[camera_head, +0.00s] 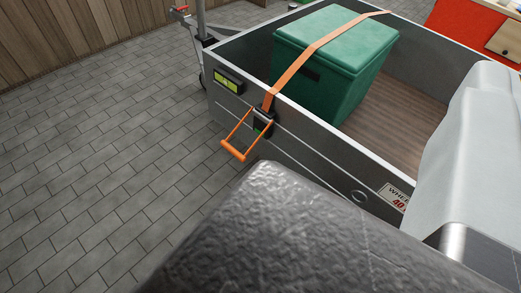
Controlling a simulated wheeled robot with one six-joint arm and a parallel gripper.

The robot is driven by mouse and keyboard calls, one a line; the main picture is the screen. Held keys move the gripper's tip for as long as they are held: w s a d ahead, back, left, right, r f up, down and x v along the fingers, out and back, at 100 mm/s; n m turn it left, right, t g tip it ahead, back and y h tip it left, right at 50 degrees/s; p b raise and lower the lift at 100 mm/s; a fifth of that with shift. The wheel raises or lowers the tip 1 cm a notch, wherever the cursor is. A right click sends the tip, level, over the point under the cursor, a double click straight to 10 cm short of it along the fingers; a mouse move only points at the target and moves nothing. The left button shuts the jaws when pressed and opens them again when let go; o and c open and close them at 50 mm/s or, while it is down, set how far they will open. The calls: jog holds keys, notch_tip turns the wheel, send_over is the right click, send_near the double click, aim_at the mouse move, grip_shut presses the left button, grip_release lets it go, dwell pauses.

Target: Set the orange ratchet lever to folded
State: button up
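The orange ratchet lever (234,150) sticks out from the outer wall of a grey trailer, pointing down and to the left, away from the wall. It is joined to a dark ratchet body (264,122) on the wall. An orange strap (313,52) runs from the ratchet up over a green box (352,45) in the trailer bed. A large dark, textured part of my own body fills the bottom middle. The gripper's fingers do not show, so I cannot see whether they are open or shut.
The trailer's grey wall (318,140) runs diagonally to the lower right, with a label (395,196) on it. A jockey-wheel post (200,30) stands at the trailer's far corner. Grey paving (100,160) to the left is clear. An orange-red cabinet (468,25) stands behind.

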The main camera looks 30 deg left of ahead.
jog(key=w+a+f+n+g+y, duration=0.1)
jog(key=w+a+f+n+y, duration=0.1)
jog(key=w+f+n, duration=0.35)
jog(key=w+a+f+n+g+y, duration=0.1)
jog(key=w+a+f+n+y, duration=0.15)
jog(key=w+f, duration=0.6)
jog(key=w+a+f+n+g+y, duration=0.1)
jog(key=w+a+f+n+y, duration=0.1)
jog(key=w+f+n, duration=0.35)
jog(key=n+g+y, duration=0.7)
jog(key=g, duration=0.3)
send_near(237, 156)
jog(key=x, duration=1.2)
jog(key=shift+w+a, duration=0.15)
jog(key=shift+a, duration=0.05)
grip_shut()
